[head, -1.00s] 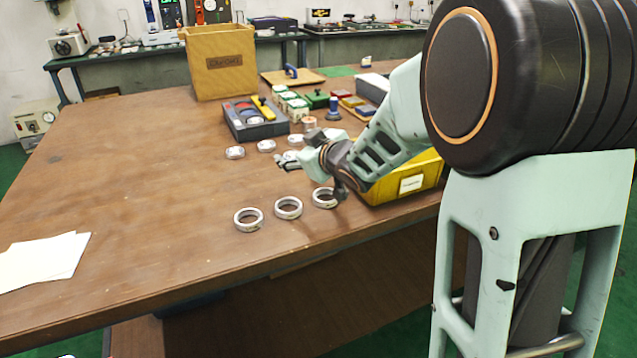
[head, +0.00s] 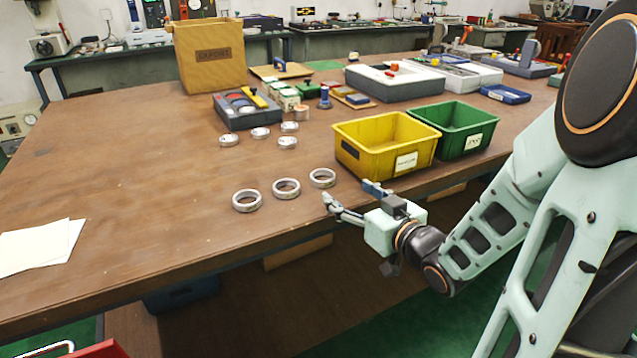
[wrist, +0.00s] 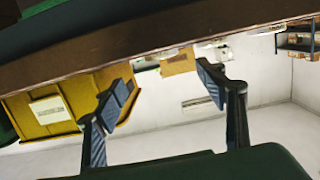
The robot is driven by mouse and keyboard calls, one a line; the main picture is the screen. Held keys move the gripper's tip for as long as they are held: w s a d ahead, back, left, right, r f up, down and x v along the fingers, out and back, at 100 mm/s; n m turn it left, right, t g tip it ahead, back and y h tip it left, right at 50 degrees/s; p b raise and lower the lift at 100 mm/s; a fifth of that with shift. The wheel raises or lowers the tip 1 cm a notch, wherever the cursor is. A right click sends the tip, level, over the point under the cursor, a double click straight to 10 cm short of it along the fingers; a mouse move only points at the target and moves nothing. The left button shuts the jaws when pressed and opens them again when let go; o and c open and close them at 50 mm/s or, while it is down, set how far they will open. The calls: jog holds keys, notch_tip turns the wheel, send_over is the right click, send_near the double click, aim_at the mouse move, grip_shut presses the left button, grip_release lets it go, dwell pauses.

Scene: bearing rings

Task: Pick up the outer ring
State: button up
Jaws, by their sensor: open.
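Three large open metal rings lie flat in a row near the table's front edge in the head view: a left ring (head: 246,201), a middle ring (head: 287,188) and a right ring (head: 322,178). Several smaller metal rings or bearings (head: 261,133) lie behind them. My gripper (head: 350,194) is open and empty, by the front edge just right of the right ring and apart from it. In the wrist view its two fingers (wrist: 167,84) stand wide apart with nothing between them. No ring shows in the wrist view.
A yellow bin (head: 350,155) and a green bin (head: 465,137) stand behind my gripper. A grey tray (head: 236,121), a cardboard box (head: 210,72) and small boxes stand farther back. White paper (head: 38,246) lies at the left. The table's left middle is clear.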

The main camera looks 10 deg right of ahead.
aim_at(326, 178)
jog(key=shift+w+a, duration=0.15)
jog(key=shift+w, duration=0.1)
jog(key=x, duration=0.4)
jog(key=shift+w+f, duration=0.15)
jog(key=shift+f, duration=0.05)
jog(key=shift+b+x, duration=1.3)
jog(key=shift+x, duration=1.5)
jog(key=shift+a+r, duration=0.15)
jog(key=shift+c, duration=0.3)
jog(key=c, duration=1.3)
